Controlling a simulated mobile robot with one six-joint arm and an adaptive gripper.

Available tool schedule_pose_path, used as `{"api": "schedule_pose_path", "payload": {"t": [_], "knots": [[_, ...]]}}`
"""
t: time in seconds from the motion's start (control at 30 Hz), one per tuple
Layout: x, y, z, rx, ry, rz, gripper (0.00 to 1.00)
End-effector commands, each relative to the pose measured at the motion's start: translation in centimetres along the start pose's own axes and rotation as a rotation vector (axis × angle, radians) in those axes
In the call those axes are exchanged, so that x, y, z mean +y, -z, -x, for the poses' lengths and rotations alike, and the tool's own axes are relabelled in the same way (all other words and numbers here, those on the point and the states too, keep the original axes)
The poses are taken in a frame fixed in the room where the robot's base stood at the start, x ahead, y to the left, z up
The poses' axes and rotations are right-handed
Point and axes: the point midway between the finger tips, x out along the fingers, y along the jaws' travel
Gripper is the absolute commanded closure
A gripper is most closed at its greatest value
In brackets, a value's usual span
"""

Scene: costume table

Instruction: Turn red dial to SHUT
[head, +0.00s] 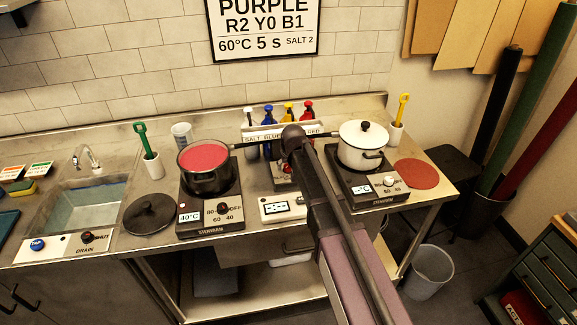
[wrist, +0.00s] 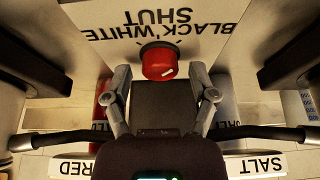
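The red dial (wrist: 158,60) is in the wrist view, on a pale panel (wrist: 205,45) with SHUT, BLACK and WHITE printed upside down around it. Its short white mark points to the lower right of that picture, away from the word SHUT. My gripper (wrist: 160,73) is open, one finger on each side of the dial with gaps between; I cannot tell if the tips reach its depth. In the head view my gripper (head: 293,138) is over the middle of the counter and my arm hides most of that panel.
A black pot (head: 205,181) with red liquid stands on the left hob, and a lidded white pot (head: 362,154) on the right hob. Bottles, among them a blue one (head: 268,118), stand behind my gripper with a label strip. The SALT label (wrist: 262,165) sits close beside it.

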Motion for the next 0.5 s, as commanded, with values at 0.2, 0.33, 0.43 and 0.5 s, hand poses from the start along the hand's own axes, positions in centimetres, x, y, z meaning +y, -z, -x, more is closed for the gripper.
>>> {"api": "schedule_pose_path", "payload": {"t": [0.2, 0.33, 0.43, 0.5], "knots": [[-0.02, -0.01, 0.00, 0.000, 0.000, 0.000, 1.00], [-0.02, -0.01, -0.01, 0.000, 0.000, 0.001, 1.00], [-0.02, -0.02, -0.01, -0.001, 0.002, 0.004, 1.00], [-0.01, -0.02, -0.01, -0.001, 0.005, 0.011, 1.00]]}}
